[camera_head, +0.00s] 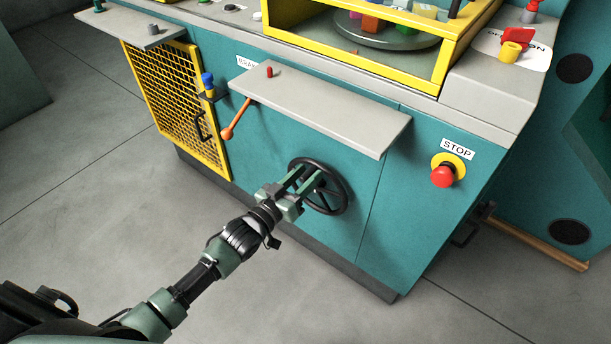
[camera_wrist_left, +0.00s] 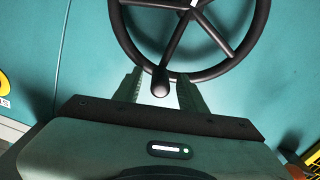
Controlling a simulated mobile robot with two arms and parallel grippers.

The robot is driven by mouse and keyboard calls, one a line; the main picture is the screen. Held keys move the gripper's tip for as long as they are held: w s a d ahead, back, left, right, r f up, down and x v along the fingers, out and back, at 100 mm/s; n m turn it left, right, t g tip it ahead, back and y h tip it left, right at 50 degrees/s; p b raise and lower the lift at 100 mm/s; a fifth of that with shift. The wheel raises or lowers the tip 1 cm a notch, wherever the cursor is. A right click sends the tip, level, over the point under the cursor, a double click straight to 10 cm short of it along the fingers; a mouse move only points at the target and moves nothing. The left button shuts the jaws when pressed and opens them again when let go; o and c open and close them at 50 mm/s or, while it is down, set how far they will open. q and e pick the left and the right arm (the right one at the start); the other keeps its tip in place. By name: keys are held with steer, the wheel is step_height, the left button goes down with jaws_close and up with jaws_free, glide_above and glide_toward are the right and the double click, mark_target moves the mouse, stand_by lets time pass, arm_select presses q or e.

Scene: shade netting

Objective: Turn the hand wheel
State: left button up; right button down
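The black hand wheel (camera_head: 346,190) is mounted on the teal machine front, below a grey shelf. In the left wrist view the wheel's rim (camera_wrist_left: 125,38) and spokes fill the upper part, and a round-ended handle knob (camera_wrist_left: 160,84) sticks out from the low part of the rim. My left gripper (camera_head: 308,179) is at the wheel. Its green fingers, also in the left wrist view (camera_wrist_left: 160,80), are apart, one on each side of the knob, with gaps visible. They do not appear closed on it. My right gripper is not in view.
A grey shelf (camera_head: 330,108) juts out above the wheel. An orange lever (camera_head: 235,121) and a yellow mesh door (camera_head: 172,100) are to the left. A red stop button (camera_head: 442,176) is to the right. The grey floor (camera_head: 110,190) in front is clear.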

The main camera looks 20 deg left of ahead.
arm_select(q)
jaws_close()
stand_by(1.3)
